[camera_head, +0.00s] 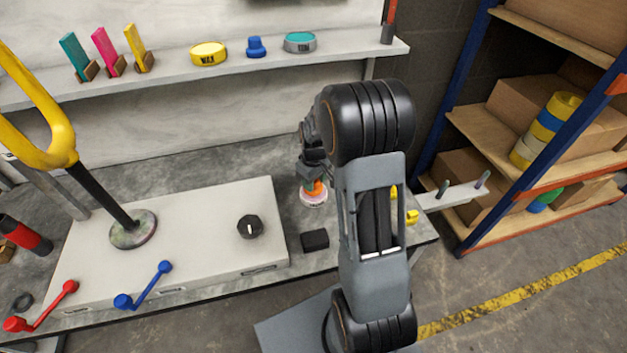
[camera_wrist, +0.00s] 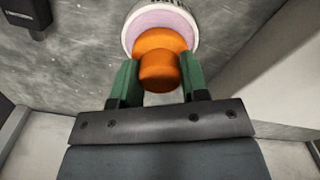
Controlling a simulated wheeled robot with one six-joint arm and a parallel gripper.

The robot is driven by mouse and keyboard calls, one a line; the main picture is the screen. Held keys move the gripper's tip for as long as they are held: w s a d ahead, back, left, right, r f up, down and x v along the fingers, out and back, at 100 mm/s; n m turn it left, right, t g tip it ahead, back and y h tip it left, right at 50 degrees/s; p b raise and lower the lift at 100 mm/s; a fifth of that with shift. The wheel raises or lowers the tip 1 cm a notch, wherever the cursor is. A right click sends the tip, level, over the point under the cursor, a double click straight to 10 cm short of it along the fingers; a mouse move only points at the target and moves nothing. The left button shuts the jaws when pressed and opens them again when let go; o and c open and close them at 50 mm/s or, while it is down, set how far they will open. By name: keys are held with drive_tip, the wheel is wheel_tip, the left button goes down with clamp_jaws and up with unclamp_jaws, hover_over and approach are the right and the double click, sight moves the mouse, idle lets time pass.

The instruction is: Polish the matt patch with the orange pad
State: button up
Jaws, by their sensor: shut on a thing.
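My gripper (camera_wrist: 160,85) is shut on the orange pad (camera_wrist: 159,70), with green fingers on both sides of its knob. The pad's wider orange part is over a round white-rimmed tin (camera_wrist: 128,36) with a pale lilac inside. Whether the pad touches the lilac surface I cannot tell. In the head view my gripper (camera_head: 313,184) is low over the tin (camera_head: 313,202) on the grey bench, right of the white box. I cannot make out a matt patch; a yellow tube frame (camera_head: 52,157) stands at the left on a black post.
The white box (camera_head: 190,215) carries a black knob (camera_head: 249,227). Red (camera_head: 40,308) and blue (camera_head: 143,287) levers are at its front. A black block (camera_head: 314,240) lies near the bench edge. A shelf (camera_head: 180,76) behind holds tins and coloured pieces. Racking (camera_head: 540,110) stands at the right.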

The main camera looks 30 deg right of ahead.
drive_tip(key=shift+f, duration=0.55)
idle(1.4)
drive_tip(key=shift+r, duration=0.1)
drive_tip(key=shift+r+p, duration=2.7)
drive_tip(key=shift+r, duration=0.8)
